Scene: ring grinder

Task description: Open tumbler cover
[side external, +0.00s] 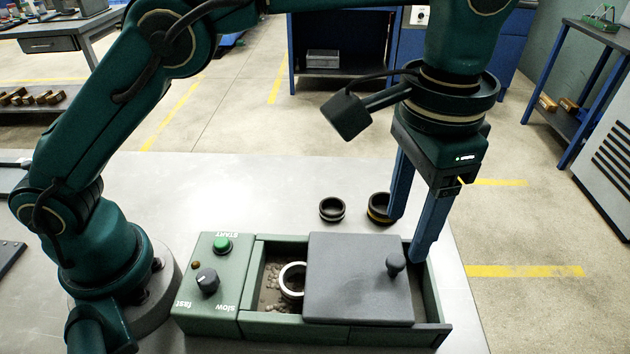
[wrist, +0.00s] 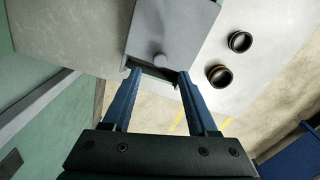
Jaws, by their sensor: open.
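The tumbler (side external: 345,335) is a green box on the table. Its grey flat cover (side external: 350,275) with a dark knob (side external: 396,262) lies over the middle and right part, leaving the left part of the trough uncovered. A pale ring (side external: 291,280) lies among small stones there, partly hidden by the cover's edge. My gripper (side external: 406,237) is open and empty, fingers pointing down near the cover's knob end. In the wrist view the cover (wrist: 172,28) and knob (wrist: 159,60) lie beyond my spread fingertips (wrist: 159,75), with the knob not between them.
Two dark rings, one (side external: 332,209) plain-looking and one (side external: 379,208) with a yellowish band, lie on the table behind the tumbler. A control panel (side external: 207,283) with a green START button and a speed knob adjoins the tumbler's left end. The table's right edge is close by.

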